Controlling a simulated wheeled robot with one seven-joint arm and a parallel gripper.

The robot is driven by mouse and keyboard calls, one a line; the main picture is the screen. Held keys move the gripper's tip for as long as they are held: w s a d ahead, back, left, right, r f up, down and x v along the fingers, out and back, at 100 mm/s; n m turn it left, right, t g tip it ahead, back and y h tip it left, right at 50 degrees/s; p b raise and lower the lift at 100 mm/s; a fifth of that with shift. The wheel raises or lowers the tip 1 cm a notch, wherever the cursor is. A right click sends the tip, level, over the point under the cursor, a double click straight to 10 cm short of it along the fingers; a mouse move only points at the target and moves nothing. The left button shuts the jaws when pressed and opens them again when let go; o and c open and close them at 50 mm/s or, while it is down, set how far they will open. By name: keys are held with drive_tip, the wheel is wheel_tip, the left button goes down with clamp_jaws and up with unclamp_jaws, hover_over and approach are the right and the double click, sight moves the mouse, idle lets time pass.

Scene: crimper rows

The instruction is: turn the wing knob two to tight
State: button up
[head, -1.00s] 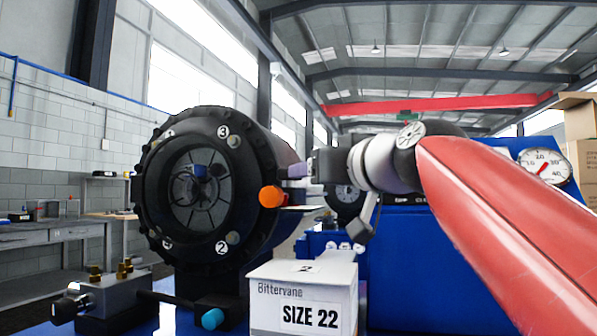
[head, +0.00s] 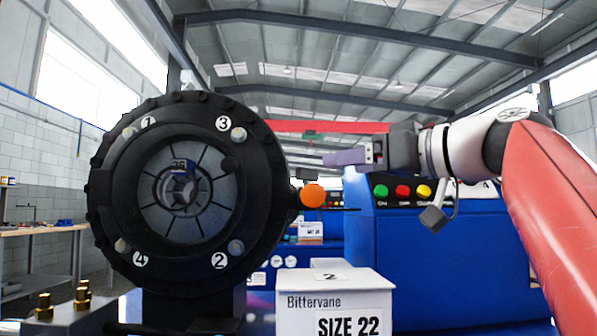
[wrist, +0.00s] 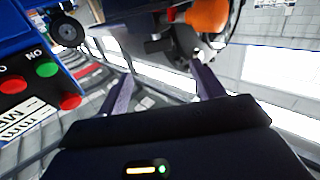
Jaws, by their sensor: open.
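The black round crimper head (head: 108,190) stands at left in the head view, its face towards me. A small grey knob (head: 236,247) sits at its lower right next to the label 2; its wing shape is too small to make out. Similar knobs sit by labels 1, 3 and 4. My gripper (head: 330,158) is right of the crimper head, higher than knob two, its purple fingers pointing left. In the wrist view my gripper (wrist: 163,88) shows two spread fingers with nothing held between them. I cannot pick out knob two in the wrist view.
An orange ball-shaped knob (head: 313,195) sticks out at the crimper's right, below my fingers. A white Bittervane SIZE 22 box (head: 335,295) stands in front. A blue cabinet (head: 440,260) with coloured buttons is behind my arm. Brass fittings (head: 62,303) are at lower left.

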sight(307, 178)
drive_tip(key=p+x, duration=0.2)
drive_tip(key=x, duration=0.5)
drive_tip(key=shift+w+a, duration=0.2)
drive_tip(key=shift+w, duration=0.1)
drive_tip(key=c, duration=1)
